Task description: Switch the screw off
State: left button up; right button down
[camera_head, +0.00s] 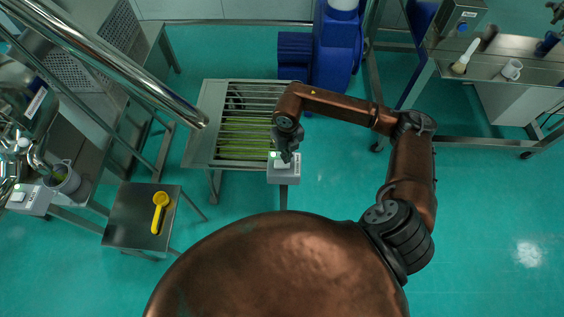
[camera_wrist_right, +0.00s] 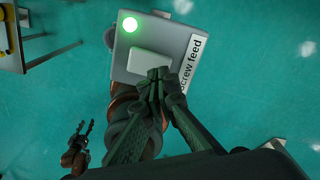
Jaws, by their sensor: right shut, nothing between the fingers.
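The screw feed switch box (camera_head: 284,172) is a grey box on a post in front of the slatted metal trough, with a white rocker and a lit green lamp. In the right wrist view the box (camera_wrist_right: 187,82) carries a "screw feed" label, and its green lamp (camera_wrist_right: 134,50) glows. My right gripper (camera_head: 287,158) is shut and empty at the white rocker. In the right wrist view its fingertips (camera_wrist_right: 158,75) overlap the rocker's lower right edge; I cannot tell if they touch. My left gripper (camera_wrist_right: 83,128) shows small at the lower left there; its jaw state is unclear.
The slatted trough (camera_head: 207,122) with green material stands behind the box. A yellow scoop (camera_head: 159,212) lies on a small steel table (camera_head: 128,213) at left. Another switch box (camera_head: 30,199) is at far left. A side table (camera_head: 487,72) stands at right. The floor between is clear.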

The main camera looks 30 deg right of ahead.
jog(key=shift+f+b, duration=1)
jog(key=shift+f, duration=0.25)
dwell(0.8)
jog(key=shift+r+p, duration=1.85)
jog(key=shift+r, duration=1.7)
